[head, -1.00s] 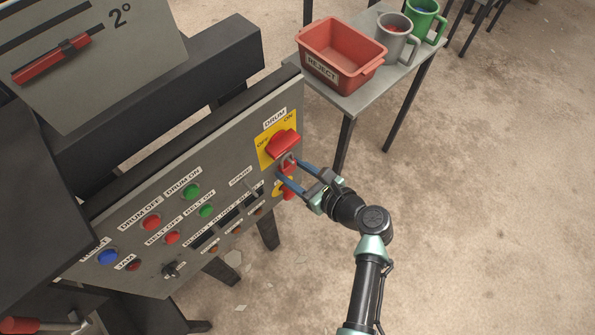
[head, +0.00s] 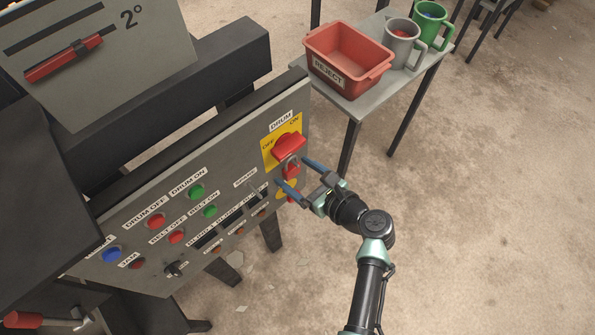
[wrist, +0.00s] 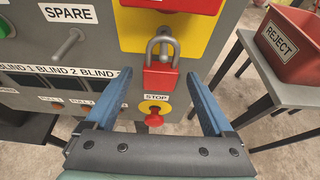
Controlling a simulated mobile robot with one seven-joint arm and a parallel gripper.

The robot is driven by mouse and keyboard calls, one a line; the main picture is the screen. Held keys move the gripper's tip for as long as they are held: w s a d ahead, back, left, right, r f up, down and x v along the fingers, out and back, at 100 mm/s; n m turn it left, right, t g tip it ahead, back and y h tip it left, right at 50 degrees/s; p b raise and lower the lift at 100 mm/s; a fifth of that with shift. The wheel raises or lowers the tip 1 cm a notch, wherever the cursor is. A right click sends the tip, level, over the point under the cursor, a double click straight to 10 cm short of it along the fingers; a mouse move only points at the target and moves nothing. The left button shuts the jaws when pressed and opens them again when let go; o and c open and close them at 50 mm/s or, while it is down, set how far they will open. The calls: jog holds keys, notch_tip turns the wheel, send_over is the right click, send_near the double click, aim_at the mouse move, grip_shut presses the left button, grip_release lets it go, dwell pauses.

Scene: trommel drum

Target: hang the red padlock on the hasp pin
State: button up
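The red padlock (wrist: 161,79) hangs upright below the red drum switch handle (head: 288,146). Its grey shackle (wrist: 150,48) is up and appears to loop around a short grey pin (wrist: 165,46) on the panel; the exact contact is hard to make out. The padlock also shows in the head view (head: 292,171), small, between the finger ends. My gripper (head: 291,172) is open, its two blue fingers on either side of the padlock. In the wrist view, there is a clear gap between each finger and the padlock body.
A red stop button (wrist: 154,119) sits just below the padlock. A bare grey peg (wrist: 67,43) under the SPARE label stands out to the left. A table with the red REJECT bin (head: 348,58) and mugs stands behind, to the right. Open floor lies right of my arm.

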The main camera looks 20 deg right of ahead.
jog(key=v, duration=1.3)
jog(key=shift+p, duration=0.3)
jog(key=shift+w, duration=0.1)
